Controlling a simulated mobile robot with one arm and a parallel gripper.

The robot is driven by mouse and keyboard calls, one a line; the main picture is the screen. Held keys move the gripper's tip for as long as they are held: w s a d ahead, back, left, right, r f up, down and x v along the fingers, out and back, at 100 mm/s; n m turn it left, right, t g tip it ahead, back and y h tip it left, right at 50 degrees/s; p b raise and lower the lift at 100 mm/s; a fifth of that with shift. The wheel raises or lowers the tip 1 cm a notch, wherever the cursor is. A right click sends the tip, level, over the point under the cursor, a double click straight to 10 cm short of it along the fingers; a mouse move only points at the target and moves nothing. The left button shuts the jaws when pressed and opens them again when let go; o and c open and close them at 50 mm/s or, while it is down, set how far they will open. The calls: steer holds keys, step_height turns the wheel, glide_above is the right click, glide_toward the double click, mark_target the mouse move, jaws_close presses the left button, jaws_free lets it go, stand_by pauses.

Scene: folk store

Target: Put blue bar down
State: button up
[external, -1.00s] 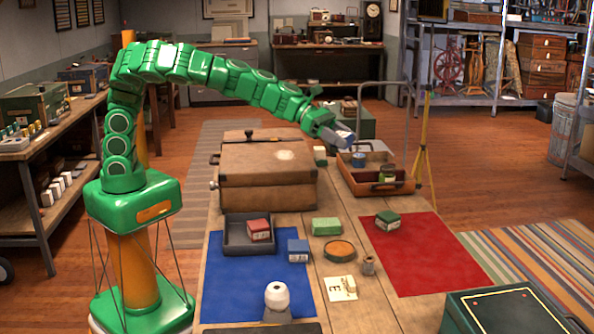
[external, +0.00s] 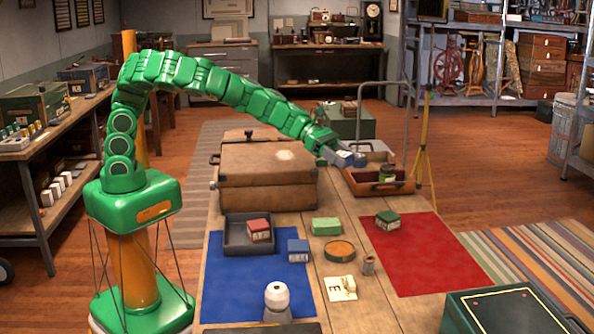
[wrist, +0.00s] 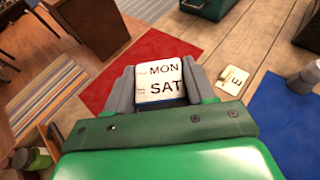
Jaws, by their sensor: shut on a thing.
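My gripper (external: 332,150) is shut on a bar, and it is above the left end of the wooden tray (external: 358,188). In the wrist view the bar (wrist: 160,80) shows a white face printed MON and SAT between the grey fingers. A blue block (external: 298,250) with a white label lies on the blue mat (external: 225,290). I cannot tell whether the held bar touches the tray.
The brown suitcase (external: 268,178) stands left of the tray. The tray holds a dark jar (external: 387,173). Nearer are a red mat (external: 425,260) with a green block (external: 387,219), a grey tray (external: 235,238) with a red block (external: 258,230), and another green block (external: 326,226).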

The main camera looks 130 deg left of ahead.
step_height(320, 180, down, 12)
steer(key=r, duration=0.1)
glide_above(384, 247)
steer(key=shift+s+d+f, duration=0.1)
steer(key=shift+d+f, duration=0.05)
steer(key=shift+f, duration=6.65)
steer(key=o, duration=1)
steer(key=shift+f, duration=0.1)
